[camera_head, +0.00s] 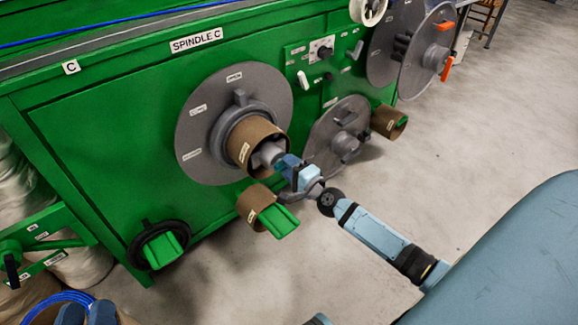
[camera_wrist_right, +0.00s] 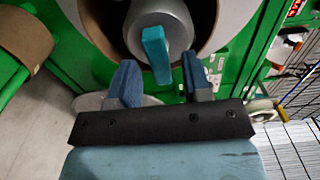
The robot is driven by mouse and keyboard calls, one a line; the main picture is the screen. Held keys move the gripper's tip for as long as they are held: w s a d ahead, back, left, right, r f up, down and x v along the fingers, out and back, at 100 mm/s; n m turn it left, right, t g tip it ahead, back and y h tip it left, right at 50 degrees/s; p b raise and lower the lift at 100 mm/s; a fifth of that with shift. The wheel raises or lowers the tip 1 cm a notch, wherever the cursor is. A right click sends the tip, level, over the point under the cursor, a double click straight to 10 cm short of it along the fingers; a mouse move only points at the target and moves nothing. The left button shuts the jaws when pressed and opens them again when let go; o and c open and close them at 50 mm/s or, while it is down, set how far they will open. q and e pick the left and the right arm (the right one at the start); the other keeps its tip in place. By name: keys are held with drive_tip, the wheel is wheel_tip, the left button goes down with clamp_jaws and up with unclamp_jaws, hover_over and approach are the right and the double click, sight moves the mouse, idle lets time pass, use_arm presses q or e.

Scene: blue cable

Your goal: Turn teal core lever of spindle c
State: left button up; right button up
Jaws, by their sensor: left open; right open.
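Spindle C (camera_head: 235,110) is a grey disc with a brown cardboard core (camera_head: 256,140) on the green machine. In the right wrist view the teal lever (camera_wrist_right: 156,52) stands out from the round grey hub (camera_wrist_right: 150,18) inside the core. My right gripper (camera_head: 287,163) is at the core's mouth. In its wrist view the open blue fingers (camera_wrist_right: 159,70) are on either side of the lever, with gaps visible on both sides. In the head view the lever is hard to make out behind the fingers.
A second grey disc (camera_head: 337,138) and brown cores on green holders (camera_head: 281,220) sit close to my right gripper. The floor (camera_head: 440,160) to the right is clear.

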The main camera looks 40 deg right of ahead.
drive_tip(key=s+d, duration=0.1)
drive_tip(key=s, duration=1.2)
drive_tip(key=shift+s, duration=0.15)
